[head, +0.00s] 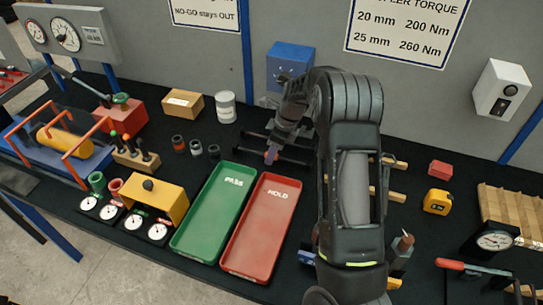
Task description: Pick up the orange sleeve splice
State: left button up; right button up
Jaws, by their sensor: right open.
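No object shows clearly as the orange sleeve splice. A small reddish piece (271,155) shows at the tip of my right gripper (272,148), too small to tell whether it is a sleeve or part of the gripper. My right arm rises from the bottom centre and bends down to the left, with this gripper open above dark bars (250,165) on the table. A yellow-orange cylinder (62,141) lies in a blue cradle with orange bars at the far left. My right arm hides part of the table behind it. My left gripper is not in view.
A green PASS tray (213,212) and a red HOLD tray (262,228) lie empty in front of the gripper. Several small dark couplers (196,147) stand left of it, near a grey can (226,107). A blue box (290,62) is behind the arm. A yellow tape measure (437,201) lies right.

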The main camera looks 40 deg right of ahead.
jog(key=shift+w+f, duration=0.1)
jog(key=shift+f, duration=0.25)
dwell(0.3)
grip_shut()
dwell(0.4)
jog(key=shift+r, duration=0.1)
dwell(0.8)
